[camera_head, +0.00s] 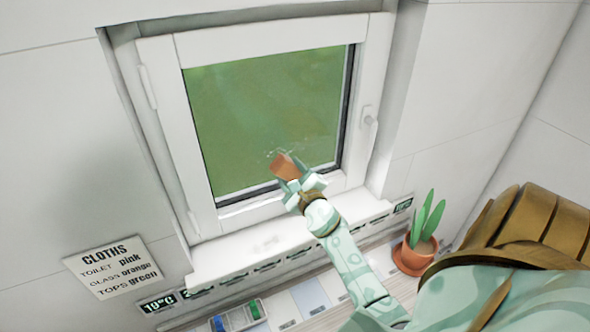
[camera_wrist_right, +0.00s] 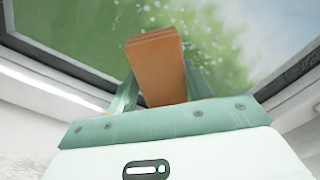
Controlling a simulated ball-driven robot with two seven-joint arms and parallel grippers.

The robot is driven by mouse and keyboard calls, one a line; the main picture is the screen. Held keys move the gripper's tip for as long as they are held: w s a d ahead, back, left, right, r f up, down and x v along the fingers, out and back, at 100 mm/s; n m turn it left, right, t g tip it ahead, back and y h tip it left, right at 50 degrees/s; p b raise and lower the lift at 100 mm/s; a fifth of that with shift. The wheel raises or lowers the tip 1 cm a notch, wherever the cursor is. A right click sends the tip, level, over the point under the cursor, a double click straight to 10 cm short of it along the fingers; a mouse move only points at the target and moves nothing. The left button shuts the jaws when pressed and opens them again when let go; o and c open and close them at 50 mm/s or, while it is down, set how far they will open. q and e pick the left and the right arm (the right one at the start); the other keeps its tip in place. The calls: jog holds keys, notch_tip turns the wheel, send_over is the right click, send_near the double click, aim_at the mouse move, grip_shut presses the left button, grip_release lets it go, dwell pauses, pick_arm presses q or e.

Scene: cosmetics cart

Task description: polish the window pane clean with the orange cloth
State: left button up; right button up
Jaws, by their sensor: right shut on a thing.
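The window pane (camera_head: 265,110) is a green-tinted view inside a white frame. Whitish specks show on the pane near its lower part in the head view, and more clearly in the right wrist view (camera_wrist_right: 215,35). My right gripper (camera_head: 291,178) is shut on the folded orange cloth (camera_head: 285,166) at the lower part of the pane. In the right wrist view the cloth (camera_wrist_right: 158,65) stands up between the two fingers, with specks around it. Whether it touches the glass I cannot tell. My left gripper is not in view.
A white sill (camera_head: 230,262) runs below the window, whose handle (camera_head: 369,117) is at the right. A potted plant (camera_head: 416,253) stands lower right. A tray with blue and green items (camera_head: 238,316) is below.

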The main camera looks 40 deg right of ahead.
jog(key=shift+w+a+r+p, duration=0.1)
jog(key=shift+w+a+p, duration=0.15)
jog(key=shift+a, duration=0.4)
jog(key=shift+w+a+r+p, duration=0.1)
jog(key=shift+w+a, duration=0.1)
jog(key=shift+a, duration=0.45)
jog(key=shift+s+f, duration=0.1)
jog(key=shift+s+a, duration=0.15)
jog(key=shift+s, duration=0.05)
jog(key=p+v, duration=0.1)
jog(key=v, duration=0.4)
jog(key=shift+s, duration=0.1)
jog(key=shift+f, duration=0.1)
